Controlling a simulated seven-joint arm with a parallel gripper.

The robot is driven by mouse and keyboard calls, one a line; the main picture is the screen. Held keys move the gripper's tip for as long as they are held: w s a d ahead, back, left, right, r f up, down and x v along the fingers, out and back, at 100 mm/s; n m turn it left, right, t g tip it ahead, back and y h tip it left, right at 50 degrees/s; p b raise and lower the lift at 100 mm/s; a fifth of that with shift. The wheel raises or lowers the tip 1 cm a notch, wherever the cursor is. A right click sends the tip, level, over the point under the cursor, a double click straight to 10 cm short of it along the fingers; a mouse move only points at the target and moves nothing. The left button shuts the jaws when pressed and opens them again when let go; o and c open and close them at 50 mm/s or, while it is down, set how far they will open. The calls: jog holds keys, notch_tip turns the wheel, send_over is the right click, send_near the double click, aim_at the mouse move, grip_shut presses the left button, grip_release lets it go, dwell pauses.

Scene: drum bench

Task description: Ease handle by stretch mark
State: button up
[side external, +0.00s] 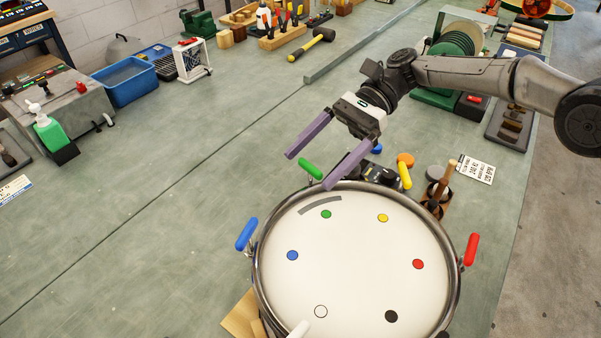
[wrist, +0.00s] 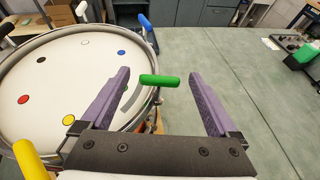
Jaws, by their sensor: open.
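The drum (side external: 355,240) has a white head with colored dots and matching colored handles around its rim. A grey arc-shaped mark (side external: 320,204) lies on the head near the green dot (side external: 326,214). The green handle (side external: 310,169) is the one nearest this mark. My gripper (side external: 309,169) is open, its two purple fingers around the green handle's position.
The blue handle (side external: 246,234), yellow handle (side external: 404,175) and red handle (side external: 471,250) stand around the rim. A brown holder with a wooden-handled tool (side external: 437,193) and a printed card (side external: 475,169) sit behind the drum.

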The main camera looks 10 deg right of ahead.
jog(key=v, duration=0.9)
